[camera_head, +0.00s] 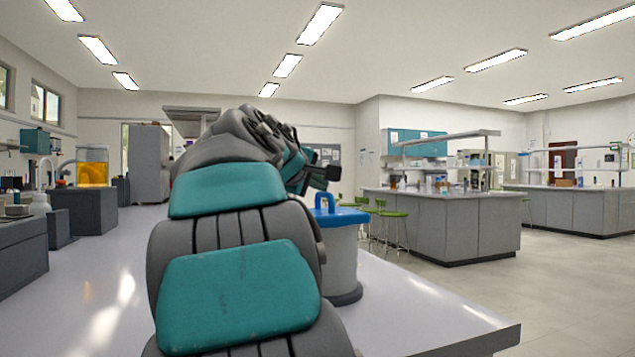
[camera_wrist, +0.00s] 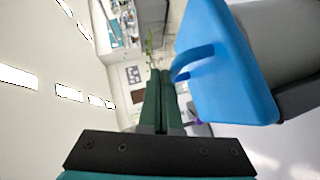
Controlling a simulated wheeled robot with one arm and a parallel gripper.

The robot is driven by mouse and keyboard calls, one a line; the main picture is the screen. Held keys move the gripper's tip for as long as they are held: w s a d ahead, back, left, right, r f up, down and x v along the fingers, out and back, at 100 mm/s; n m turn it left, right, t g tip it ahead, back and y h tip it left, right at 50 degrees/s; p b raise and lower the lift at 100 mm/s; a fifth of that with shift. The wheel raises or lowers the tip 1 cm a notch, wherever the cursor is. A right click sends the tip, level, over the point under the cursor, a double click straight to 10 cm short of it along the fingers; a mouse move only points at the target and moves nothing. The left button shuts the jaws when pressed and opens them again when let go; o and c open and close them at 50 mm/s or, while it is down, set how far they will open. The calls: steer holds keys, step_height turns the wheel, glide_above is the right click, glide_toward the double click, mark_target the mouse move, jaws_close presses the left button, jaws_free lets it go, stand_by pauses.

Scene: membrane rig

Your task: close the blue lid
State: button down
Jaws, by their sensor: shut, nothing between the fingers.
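The blue lid (camera_head: 345,215) rests on top of a round grey container (camera_head: 342,265) with a dark base, just right of my arm in the head view.
The container stands on a pale, glossy bench (camera_head: 410,310) whose right edge is near it. The bench is clear in front of and right of the container. A tank of orange liquid (camera_head: 92,168) stands far left. Green stools (camera_head: 393,215) and a lab island (camera_head: 450,225) are beyond.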

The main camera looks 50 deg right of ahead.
stand_by(0.4)
steer(key=s+a+r+p, duration=0.1)
steer(key=s+a+r, duration=0.1)
steer(key=a+r, duration=0.7)
steer(key=shift+s+p, duration=0.35)
steer(key=shift+s, duration=0.05)
steer(key=shift+a, duration=0.1)
